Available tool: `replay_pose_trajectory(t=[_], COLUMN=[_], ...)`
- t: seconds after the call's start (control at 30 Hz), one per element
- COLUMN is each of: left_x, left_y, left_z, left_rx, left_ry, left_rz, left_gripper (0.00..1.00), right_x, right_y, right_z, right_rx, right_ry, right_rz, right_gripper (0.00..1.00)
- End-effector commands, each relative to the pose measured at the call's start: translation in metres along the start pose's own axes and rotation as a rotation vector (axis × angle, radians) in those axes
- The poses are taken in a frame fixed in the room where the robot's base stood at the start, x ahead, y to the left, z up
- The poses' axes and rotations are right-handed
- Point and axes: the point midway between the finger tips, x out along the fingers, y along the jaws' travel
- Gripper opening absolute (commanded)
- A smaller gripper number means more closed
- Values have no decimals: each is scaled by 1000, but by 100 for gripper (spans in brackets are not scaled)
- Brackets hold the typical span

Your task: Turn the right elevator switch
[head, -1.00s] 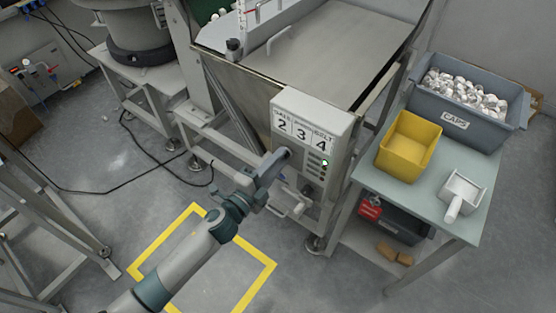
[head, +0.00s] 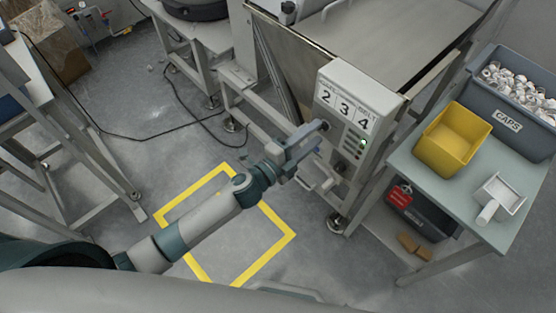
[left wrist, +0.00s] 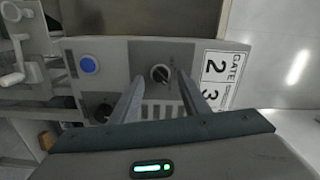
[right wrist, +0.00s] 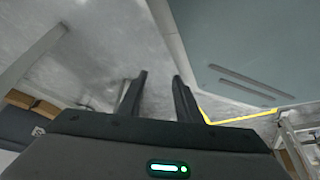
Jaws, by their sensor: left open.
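The control panel (head: 332,103) is a grey box with number labels 2, 3 and 4 on the elevator machine's side. In the left wrist view, a round black rotary switch (left wrist: 160,74) sits on the panel face between my left gripper's fingers. The fingers are apart on either side of it; contact cannot be told. A blue button (left wrist: 88,64) and a second dark knob (left wrist: 103,111), partly behind a finger, are farther left. My left gripper (head: 322,126) is at the panel in the head view, covering part of its face. My right gripper (right wrist: 160,78) is open and empty.
A pale table (head: 455,205) stands right of the machine with a yellow bin (head: 453,140), a grey caps crate (head: 500,122) and a white scoop (head: 498,197). A yellow square (head: 292,240) marks the floor. A black cable (head: 100,134) lies at left.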

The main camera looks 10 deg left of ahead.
Motion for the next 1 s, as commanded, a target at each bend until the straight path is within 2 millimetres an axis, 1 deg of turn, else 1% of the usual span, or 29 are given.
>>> replay_pose_trajectory(t=[0.17, 0.33, 0.6, 0.77, 0.83, 1.0], left_x=[-28, -62, -114, -138, -146, -156], left_y=[2, 4, 4, 3, 2, 1], left_z=[0, 0, 0, 0, 0, 0], left_rx=[0, -1, -1, 0, 0, 0], left_ry=[-1, 0, 0, 0, 0, 0], left_rz=[1, 3, 3, 2, 1, 0], left_gripper=[42, 42, 42, 42, 42, 42], right_x=[4, 8, 12, 10, 10, 11], right_y=[-1, -4, -13, -21, -23, -24], right_z=[-12, -33, -78, -103, -106, -98], right_rx=[0, 0, 2, 4, 7, 12], right_ry=[33, 83, 192, 253, 249, 219], right_rz=[-2, -5, -16, -25, -27, -27], right_gripper=[31, 31, 31, 31, 31, 31])
